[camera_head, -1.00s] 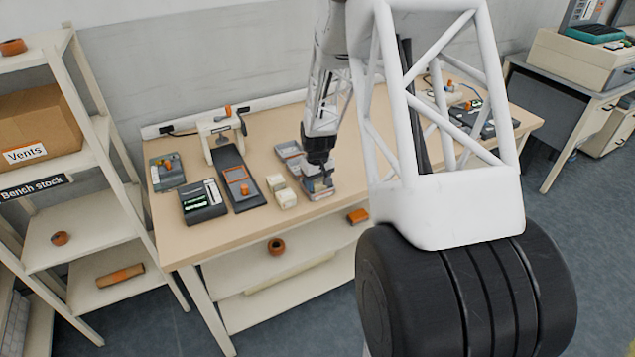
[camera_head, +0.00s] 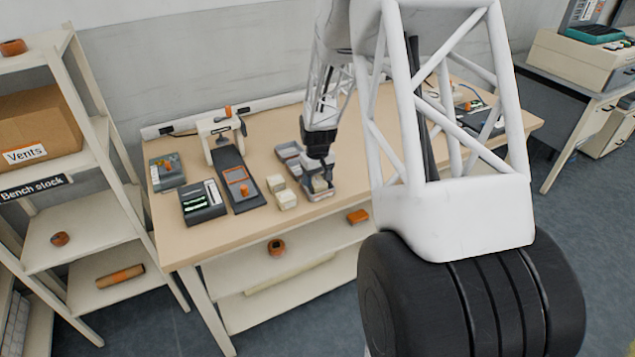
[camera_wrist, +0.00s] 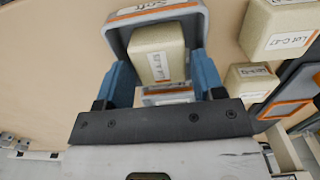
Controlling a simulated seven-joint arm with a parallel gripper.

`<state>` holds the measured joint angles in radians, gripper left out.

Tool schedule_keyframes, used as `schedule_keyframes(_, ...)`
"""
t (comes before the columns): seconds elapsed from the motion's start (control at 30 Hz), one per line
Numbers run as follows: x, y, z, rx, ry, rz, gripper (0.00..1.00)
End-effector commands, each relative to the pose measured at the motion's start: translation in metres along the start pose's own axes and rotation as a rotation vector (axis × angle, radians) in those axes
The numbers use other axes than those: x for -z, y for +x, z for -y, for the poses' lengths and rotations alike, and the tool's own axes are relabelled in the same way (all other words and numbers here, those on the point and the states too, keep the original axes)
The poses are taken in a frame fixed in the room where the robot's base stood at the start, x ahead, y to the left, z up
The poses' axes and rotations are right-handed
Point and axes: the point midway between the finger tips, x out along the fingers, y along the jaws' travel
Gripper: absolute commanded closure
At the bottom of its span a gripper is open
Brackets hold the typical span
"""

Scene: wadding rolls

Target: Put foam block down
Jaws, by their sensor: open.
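A cream foam block (camera_wrist: 158,55) with a white label stands in a grey tray (camera_wrist: 112,34) marked "Soft" in the wrist view. My gripper (camera_wrist: 163,75) is open, with its blue fingers on either side of this block. I cannot tell whether a finger still touches it. In the head view my gripper (camera_head: 319,172) is over the front part of the tray row (camera_head: 288,151), and it hides most of the block there. Two more foam blocks stand on the bench left of the tray, one behind (camera_head: 276,183) and one in front (camera_head: 286,199); both show labels in the wrist view.
Left of the loose blocks lie a dark board (camera_head: 238,185) with an orange frame and a device with a green display (camera_head: 203,202). A white clamp-like stand (camera_head: 222,132) is behind them. Bare bench (camera_head: 240,227) lies along the front edge.

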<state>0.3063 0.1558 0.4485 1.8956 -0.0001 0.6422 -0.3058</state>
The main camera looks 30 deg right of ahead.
Motion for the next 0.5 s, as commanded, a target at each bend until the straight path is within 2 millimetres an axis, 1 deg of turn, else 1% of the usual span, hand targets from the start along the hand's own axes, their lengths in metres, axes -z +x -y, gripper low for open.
schedule_keyframes(0.03, 0.001, -0.008, 0.0, -0.001, 0.0, -0.003, 0.38)
schedule_keyframes(0.3, 0.0, -0.052, 0.0, -0.001, 0.0, -0.004, 0.38)
schedule_keyframes(0.5, 0.0, -0.08, 0.0, -0.001, 0.0, -0.002, 0.38)
